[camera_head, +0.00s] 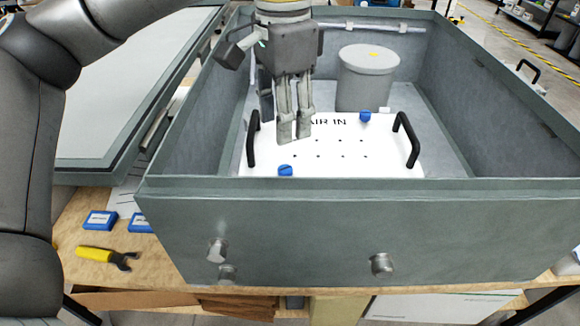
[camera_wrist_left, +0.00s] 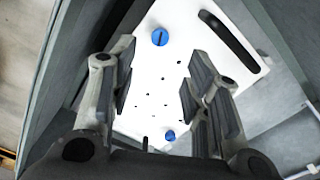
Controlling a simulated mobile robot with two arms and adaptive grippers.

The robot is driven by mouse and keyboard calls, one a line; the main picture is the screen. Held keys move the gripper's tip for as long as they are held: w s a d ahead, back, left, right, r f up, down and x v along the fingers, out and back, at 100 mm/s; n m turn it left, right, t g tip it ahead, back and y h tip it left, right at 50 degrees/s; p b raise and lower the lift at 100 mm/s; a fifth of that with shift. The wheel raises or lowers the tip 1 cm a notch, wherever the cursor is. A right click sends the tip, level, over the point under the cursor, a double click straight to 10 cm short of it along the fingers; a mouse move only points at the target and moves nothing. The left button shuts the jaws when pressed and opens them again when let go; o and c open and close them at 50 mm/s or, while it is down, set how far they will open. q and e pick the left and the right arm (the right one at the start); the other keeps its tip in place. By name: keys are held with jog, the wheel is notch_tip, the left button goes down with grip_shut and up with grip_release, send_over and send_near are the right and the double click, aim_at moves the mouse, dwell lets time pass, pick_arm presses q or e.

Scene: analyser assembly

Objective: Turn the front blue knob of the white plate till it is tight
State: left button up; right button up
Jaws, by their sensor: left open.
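The white plate (camera_head: 335,165) lies inside the grey box, with "AIR IN" printed on it. Its front blue knob (camera_head: 285,170) sits near the plate's front edge and also shows at the top of the left wrist view (camera_wrist_left: 160,37). A second blue knob (camera_head: 365,116) is at the plate's back edge; in the left wrist view it is low in the picture (camera_wrist_left: 170,135). My left gripper (camera_head: 294,136) points down over the plate, open and empty. Its fingertips appear above and behind the front knob, apart from it. My right gripper is out of view.
Black handles stand at the plate's left (camera_head: 253,140) and right (camera_head: 406,138). The box's front wall (camera_head: 350,225) rises close before the front knob. A grey cylinder (camera_head: 366,80) stands behind the plate. A yellow-handled tool (camera_head: 97,253) lies on the table outside.

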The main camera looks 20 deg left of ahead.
aim_at(285, 168)
pick_arm(q)
notch_tip(285, 168, down, 10)
jog(key=shift+f+b, duration=0.1)
jog(key=shift+b, duration=0.3)
grip_shut()
jog(key=shift+r+p, duration=0.2)
jog(key=shift+p, duration=0.2)
jog(key=m+p, duration=0.4)
jog(key=p, duration=0.6)
jog(key=shift+r+m, duration=0.15)
jog(key=shift+m, duration=0.25)
jog(key=shift+m+p, duration=0.3)
jog(key=shift+p, duration=0.4)
jog(key=shift+f, duration=0.25)
